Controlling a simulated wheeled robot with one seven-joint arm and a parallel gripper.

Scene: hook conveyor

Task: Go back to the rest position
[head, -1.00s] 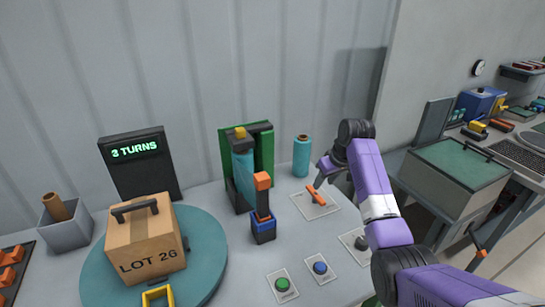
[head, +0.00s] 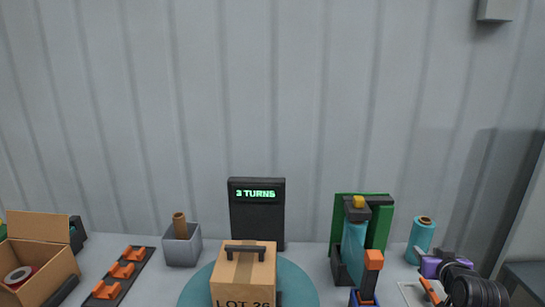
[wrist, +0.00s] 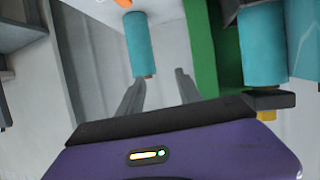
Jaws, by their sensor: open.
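My gripper (wrist: 160,80) is open and empty, its two grey fingers spread apart in the wrist view. In the head view my gripper (head: 441,264) is at the lower right, partly hidden by my own dark wrist. A teal roll (wrist: 139,46) shows beyond the fingers, apart from them as far as I can tell. In the head view this roll (head: 421,240) stands just behind my gripper. The fingertips are hard to make out there.
The green-backed wrapping stand (head: 382,235) is left of my gripper. The box marked LOT 26 (head: 243,280) sits on the teal turntable (head: 297,285). A display (head: 257,220) reads "3 TURNS". An open carton (head: 38,226) and a grey bin (head: 183,250) stand at left.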

